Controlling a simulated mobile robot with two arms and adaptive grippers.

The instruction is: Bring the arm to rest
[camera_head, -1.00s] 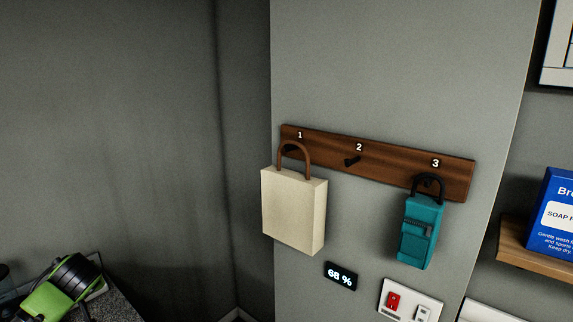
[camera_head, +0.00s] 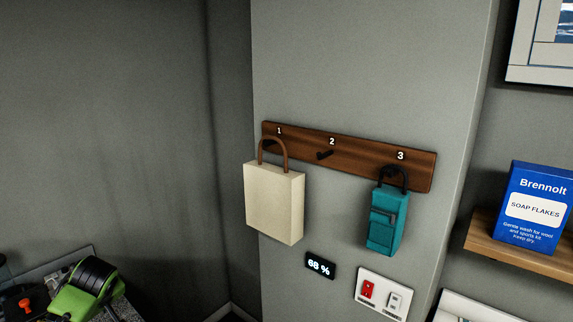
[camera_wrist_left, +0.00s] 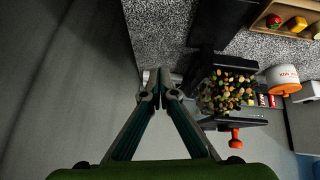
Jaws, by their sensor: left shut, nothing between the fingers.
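My left gripper (camera_wrist_left: 163,84) shows in the left wrist view with its fingertips together and nothing between them. It hangs in free space beside a speckled grey counter top, which lies to the right in that view. My right gripper is in no view.
In the head view a wooden hook rail (camera_head: 345,157) holds a cream bag (camera_head: 273,203) on hook 1 and a teal bag (camera_head: 387,217) on hook 3; hook 2 is bare. A soap flakes box (camera_head: 533,203) stands on a shelf (camera_head: 510,246). A green-and-black object (camera_head: 88,289) sits lower left.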

